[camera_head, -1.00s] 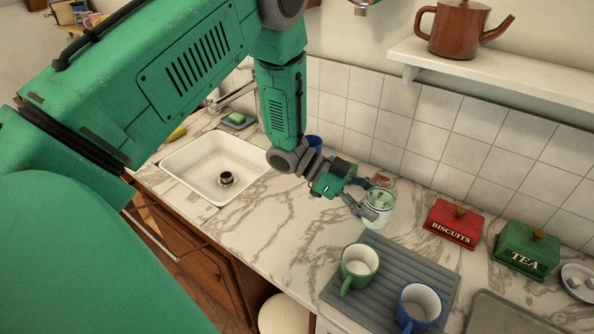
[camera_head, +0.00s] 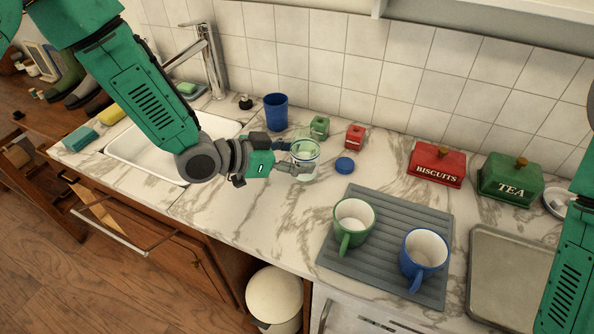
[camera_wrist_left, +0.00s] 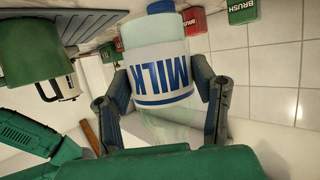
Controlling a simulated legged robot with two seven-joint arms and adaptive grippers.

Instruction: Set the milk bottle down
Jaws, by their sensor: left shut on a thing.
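The milk bottle (camera_head: 305,161) is clear pale glass, held over the marble counter between the sink and the grey ridged mat. My left gripper (camera_head: 297,158) comes from the left and is shut around it. In the left wrist view the bottle (camera_wrist_left: 160,55) sits between both fingers of the gripper (camera_wrist_left: 165,98), and its white label shows MILK in blue, upside down. I cannot tell whether its base touches the counter. A blue round lid (camera_head: 345,165) shows just right of the bottle. My right gripper is out of view; only part of my right arm shows.
Green (camera_head: 353,222) and blue (camera_head: 425,252) mugs stand on the ridged mat (camera_head: 385,262). A blue cup (camera_head: 276,111), small green (camera_head: 320,126) and red (camera_head: 355,136) boxes stand behind the bottle. The sink (camera_head: 150,150) is left. Biscuits (camera_head: 436,166) and tea (camera_head: 510,178) boxes stand right.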

